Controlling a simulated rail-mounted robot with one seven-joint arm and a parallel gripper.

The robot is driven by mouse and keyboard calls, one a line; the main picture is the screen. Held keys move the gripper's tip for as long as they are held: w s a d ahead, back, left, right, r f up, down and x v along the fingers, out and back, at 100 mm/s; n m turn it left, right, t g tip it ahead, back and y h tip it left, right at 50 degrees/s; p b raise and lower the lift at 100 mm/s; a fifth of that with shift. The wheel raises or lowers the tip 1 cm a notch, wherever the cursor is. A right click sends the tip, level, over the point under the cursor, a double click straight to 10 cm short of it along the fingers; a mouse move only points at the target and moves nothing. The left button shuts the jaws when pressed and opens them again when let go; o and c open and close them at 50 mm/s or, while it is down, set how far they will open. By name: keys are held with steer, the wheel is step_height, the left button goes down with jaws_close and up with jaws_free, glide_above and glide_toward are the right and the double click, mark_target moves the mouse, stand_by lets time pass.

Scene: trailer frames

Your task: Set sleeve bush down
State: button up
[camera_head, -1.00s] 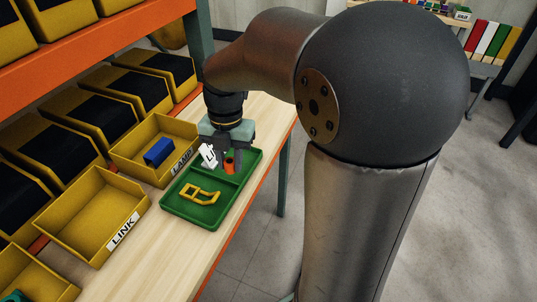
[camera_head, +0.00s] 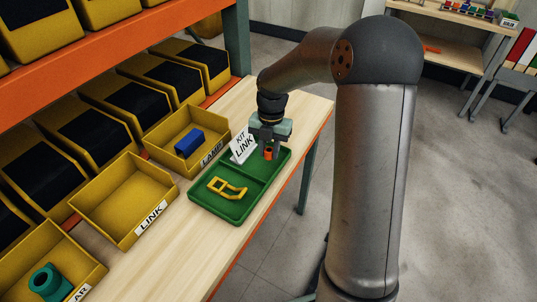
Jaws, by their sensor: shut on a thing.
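The sleeve bush (camera_head: 268,153) is a small orange hollow cylinder. It stands upright in the upper right part of the green tray (camera_head: 232,217). My gripper (camera_head: 268,144) points down over that part of the tray and is shut on the bush. The bush's lower end is low in the tray, but I cannot tell whether it touches the floor. A yellow link-shaped part (camera_head: 227,188) lies in the tray's near compartment. A white card reading "KIT LINK" (camera_head: 242,147) stands at the tray's far left edge, beside my gripper.
A yellow bin labelled LAMP (camera_head: 160,138) holds a blue block (camera_head: 189,142). An empty LINK bin (camera_head: 113,198) and a bin with a teal part (camera_head: 47,281) stand nearer. An orange shelf (camera_head: 75,55) overhangs the left. The bare wooden bench (camera_head: 205,262) is free in front.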

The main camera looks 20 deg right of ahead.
mark_target(269, 157)
steer(key=shift+w+f, duration=0.35)
steer(key=shift+f, duration=1.65)
steer(key=shift+f, duration=0.2)
steer(key=o, duration=1)
steer(key=shift+o, duration=0.2)
steer(key=shift+r, duration=0.1)
